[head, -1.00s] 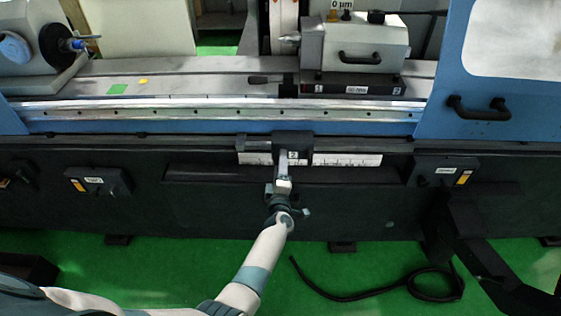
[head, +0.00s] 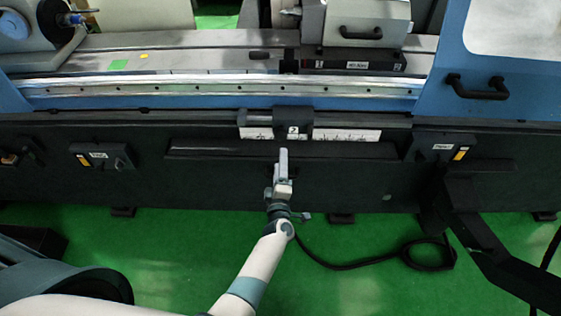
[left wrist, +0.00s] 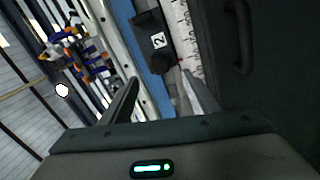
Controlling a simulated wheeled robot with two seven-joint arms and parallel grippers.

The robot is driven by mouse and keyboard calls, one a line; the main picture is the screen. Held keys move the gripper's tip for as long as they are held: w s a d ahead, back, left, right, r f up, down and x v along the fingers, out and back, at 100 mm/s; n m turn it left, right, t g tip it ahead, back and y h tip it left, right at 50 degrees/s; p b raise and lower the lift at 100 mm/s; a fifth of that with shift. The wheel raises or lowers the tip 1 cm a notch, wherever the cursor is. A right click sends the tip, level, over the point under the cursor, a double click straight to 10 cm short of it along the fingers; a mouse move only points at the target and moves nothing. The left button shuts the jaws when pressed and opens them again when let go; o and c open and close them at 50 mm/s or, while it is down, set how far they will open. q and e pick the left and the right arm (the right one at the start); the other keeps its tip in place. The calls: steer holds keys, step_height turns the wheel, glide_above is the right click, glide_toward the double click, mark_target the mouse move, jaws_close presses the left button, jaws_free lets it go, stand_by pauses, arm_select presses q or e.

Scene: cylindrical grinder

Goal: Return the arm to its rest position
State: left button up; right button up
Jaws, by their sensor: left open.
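My left arm comes in from the lower left in the head view, and my left gripper (head: 283,152) is in front of the dark machine front, just below the black sliding block (head: 292,124) marked 2. The gripper is apart from the block and holds nothing. In the left wrist view its two dark fingers (left wrist: 160,92) are spread open, and the block (left wrist: 152,32) shows beyond them. My right gripper is in neither view.
A white scale (head: 345,134) runs behind the block on the grinder. A door with a black handle (head: 478,86) is at the right. Two small control boxes, left (head: 100,156) and right (head: 450,147), flank the front. A black cable (head: 385,257) lies on the green floor.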

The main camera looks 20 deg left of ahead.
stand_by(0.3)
arm_select(q)
steer(key=s+d+f+m+g+h+b, duration=0.1)
steer(key=s+f+m+g+h+b, duration=0.2)
steer(key=s+f, duration=0.7)
steer(key=s+d+f+m+g+h, duration=0.15)
steer(key=s+f+m, duration=0.45)
steer(key=f, duration=0.8)
steer(key=s+d+f+m+g+h+b, duration=0.1)
steer(key=s+f+m+g+h+b, duration=0.2)
steer(key=s+f, duration=0.6)
steer(key=s+a+f+m+g+b, duration=0.1)
steer(key=s+a+f+m+g, duration=0.2)
steer(key=s+f, duration=0.3)
steer(key=s+a+f+m+g+y, duration=0.1)
steer(key=s+a+f+m+g, duration=0.2)
steer(key=s+f, duration=0.4)
steer(key=s+a+f+m+g+y+b, duration=0.1)
steer(key=s+a+f+m+g, duration=0.2)
steer(key=s, duration=1.7)
step_height(320, 180, down, 4)
steer(key=shift+s+a+r+b, duration=0.25)
steer(key=shift+s+a+b, duration=0.15)
steer(key=shift+a, duration=0.25)
